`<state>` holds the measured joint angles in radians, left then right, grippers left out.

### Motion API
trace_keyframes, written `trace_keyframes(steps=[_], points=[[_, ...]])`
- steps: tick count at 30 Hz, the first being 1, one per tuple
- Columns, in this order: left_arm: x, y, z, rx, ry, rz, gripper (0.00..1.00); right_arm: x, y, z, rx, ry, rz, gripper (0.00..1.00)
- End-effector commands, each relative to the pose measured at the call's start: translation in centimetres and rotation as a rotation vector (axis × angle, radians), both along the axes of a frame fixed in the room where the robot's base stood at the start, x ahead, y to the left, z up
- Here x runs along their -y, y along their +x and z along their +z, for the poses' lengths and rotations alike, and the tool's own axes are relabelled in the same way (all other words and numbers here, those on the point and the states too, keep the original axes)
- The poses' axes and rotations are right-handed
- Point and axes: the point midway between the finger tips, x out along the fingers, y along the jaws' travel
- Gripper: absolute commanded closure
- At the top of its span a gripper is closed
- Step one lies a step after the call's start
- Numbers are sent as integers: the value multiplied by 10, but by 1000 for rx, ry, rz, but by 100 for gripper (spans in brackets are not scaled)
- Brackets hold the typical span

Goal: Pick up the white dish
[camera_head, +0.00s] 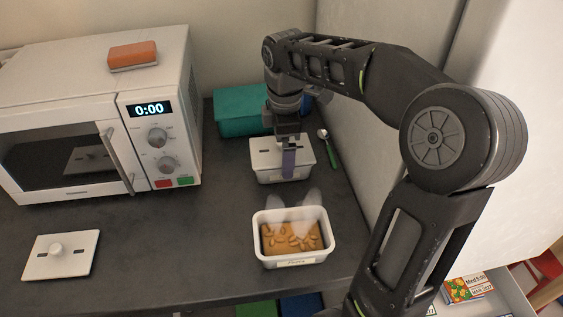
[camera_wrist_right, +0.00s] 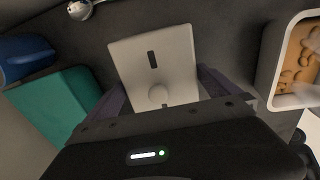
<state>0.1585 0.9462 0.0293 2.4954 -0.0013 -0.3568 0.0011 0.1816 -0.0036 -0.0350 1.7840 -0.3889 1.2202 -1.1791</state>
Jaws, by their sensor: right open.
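A white dish with a white lid (camera_head: 266,172) stands on the dark counter, right of the microwave. Its lid, with a round knob and dark slots, also shows in the right wrist view (camera_wrist_right: 178,50). A second white dish (camera_head: 292,263), open and filled with brown food, stands nearer the front; its rim shows at the right of the wrist view (camera_wrist_right: 266,80). My right gripper (camera_head: 289,160) points down at the lidded dish, its purple fingers apart on either side of it. Whether they touch it cannot be told. My left gripper is not in view.
A teal box (camera_head: 238,110) and a blue item (camera_wrist_right: 24,57) are behind the lidded dish. A spoon with a green handle (camera_head: 331,152) lies to its right, near the wall. The microwave (camera_head: 75,125) bears a sponge (camera_head: 133,56). A loose lid (camera_head: 60,262) lies front left.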

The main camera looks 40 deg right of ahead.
Motion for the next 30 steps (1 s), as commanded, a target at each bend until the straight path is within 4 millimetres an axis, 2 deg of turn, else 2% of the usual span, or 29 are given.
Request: trace_keyframes(steps=[2, 9, 19, 26, 28, 30], points=[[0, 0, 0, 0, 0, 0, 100, 0, 0, 0, 0, 0, 0, 2], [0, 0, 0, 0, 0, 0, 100, 0, 0, 1, 2, 0, 0, 20], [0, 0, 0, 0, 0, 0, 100, 0, 1, 7, 3, -1, 0, 20], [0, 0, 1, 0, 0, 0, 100, 1, 1, 39, 7, -2, -1, 20], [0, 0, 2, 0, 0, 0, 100, 0, 1, 53, 7, -2, -1, 20], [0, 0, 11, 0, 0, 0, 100, 0, 1, 71, 6, -1, 0, 20]])
